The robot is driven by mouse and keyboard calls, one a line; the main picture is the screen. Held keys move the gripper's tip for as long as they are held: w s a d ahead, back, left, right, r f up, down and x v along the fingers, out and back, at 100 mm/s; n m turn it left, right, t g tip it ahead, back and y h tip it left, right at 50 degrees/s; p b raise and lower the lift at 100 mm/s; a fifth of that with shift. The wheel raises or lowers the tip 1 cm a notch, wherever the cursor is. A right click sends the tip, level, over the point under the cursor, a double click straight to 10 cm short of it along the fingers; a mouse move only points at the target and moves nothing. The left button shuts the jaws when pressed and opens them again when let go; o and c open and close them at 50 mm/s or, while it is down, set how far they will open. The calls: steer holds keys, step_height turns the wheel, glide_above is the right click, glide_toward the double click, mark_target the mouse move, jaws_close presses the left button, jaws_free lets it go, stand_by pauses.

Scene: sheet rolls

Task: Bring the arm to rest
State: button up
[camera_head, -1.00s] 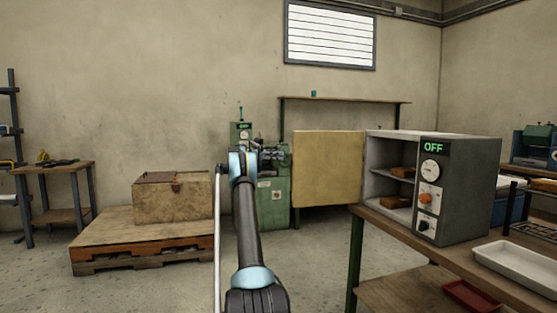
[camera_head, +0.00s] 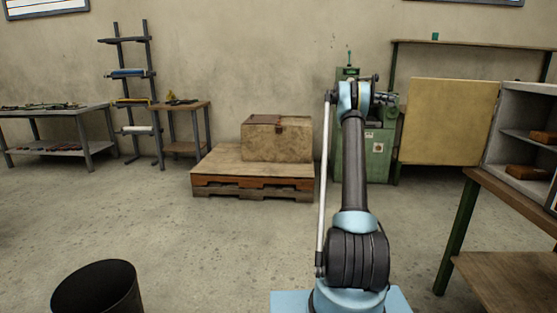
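My arm (camera_head: 354,165) stands upright from its blue base in the lower right of the head view. Its upper joint (camera_head: 355,96) is in front of a green machine by the back wall. The arm beyond that joint points away from the camera and is hidden behind it. I cannot make out my gripper or its fingers, nor whether they hold anything.
A grey cabinet (camera_head: 508,110) with its door (camera_head: 447,120) swung open stands on a workbench (camera_head: 505,210) at right. A pallet (camera_head: 252,190) bears a worn box (camera_head: 277,138). A black bin (camera_head: 98,290) stands lower left. The floor between is clear.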

steer(key=s+a+f+m+t+y, duration=0.1)
steer(key=s+a+t+y, duration=0.1)
steer(key=s+a, duration=0.6)
steer(key=s+a+m+t+y, duration=0.2)
steer(key=s+a+t, duration=0.15)
steer(key=s, duration=0.85)
steer(key=s+a+f+m+t+y, duration=0.1)
steer(key=s+a+t+y, duration=0.1)
steer(key=s+a, duration=0.65)
steer(key=s+a+f+m+t+y, duration=0.1)
steer(key=s+a+f+m+y, duration=0.1)
steer(key=s+a+f, duration=0.4)
steer(key=s+a+f+m+t+y, duration=0.1)
steer(key=s+a+f+m+y, duration=0.1)
steer(key=s+a+f, duration=0.5)
steer(key=s+a+f+m+t+y, duration=0.1)
steer(key=s+a+f+y, duration=0.3)
steer(key=s+f, duration=1.2)
steer(key=s+a+m, duration=0.1)
steer(key=s+a, duration=0.1)
steer(key=s, duration=0.1)
steer(key=shift+s+a+f+m, duration=0.15)
steer(key=shift+s+m, duration=0.1)
steer(key=shift+m, duration=0.05)
